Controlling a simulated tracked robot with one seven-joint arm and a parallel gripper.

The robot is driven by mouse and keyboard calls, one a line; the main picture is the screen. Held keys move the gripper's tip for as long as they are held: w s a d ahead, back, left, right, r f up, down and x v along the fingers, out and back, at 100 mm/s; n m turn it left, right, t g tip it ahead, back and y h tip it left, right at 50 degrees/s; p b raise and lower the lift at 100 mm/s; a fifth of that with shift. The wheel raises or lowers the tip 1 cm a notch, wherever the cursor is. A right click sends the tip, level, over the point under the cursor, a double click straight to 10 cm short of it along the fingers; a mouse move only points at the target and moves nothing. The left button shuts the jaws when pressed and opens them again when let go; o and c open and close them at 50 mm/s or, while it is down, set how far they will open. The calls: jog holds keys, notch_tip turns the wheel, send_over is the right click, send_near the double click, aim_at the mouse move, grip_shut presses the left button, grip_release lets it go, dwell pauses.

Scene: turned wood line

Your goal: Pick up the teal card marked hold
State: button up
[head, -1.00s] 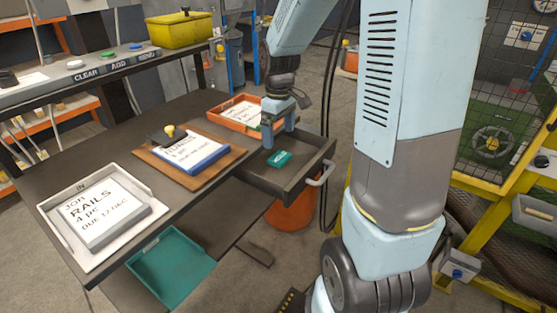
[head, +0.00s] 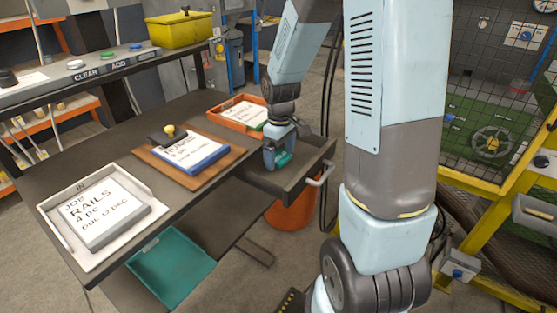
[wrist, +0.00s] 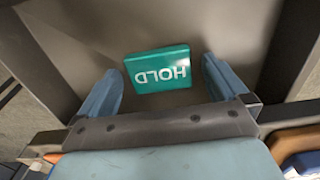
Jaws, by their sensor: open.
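The teal card marked HOLD (wrist: 158,70) lies in the open drawer (head: 296,181), its lettering upside down in the wrist view. In the head view the card (head: 283,159) is partly hidden by my gripper (head: 278,158). In the wrist view my gripper (wrist: 162,88) is open, with one blue finger on each side of the card. There is a gap between the card and each finger. I cannot tell how high the fingertips are above the drawer floor.
The drawer walls and front handle (head: 321,174) surround the space. On the table stand an orange tray (head: 229,117), a wooden board (head: 157,167) with a blue-edged pad and stamp, and a white IN tray (head: 57,223). A teal tray (head: 178,276) sits below.

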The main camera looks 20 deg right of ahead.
jog(key=c, duration=1)
jog(key=shift+c, duration=0.2)
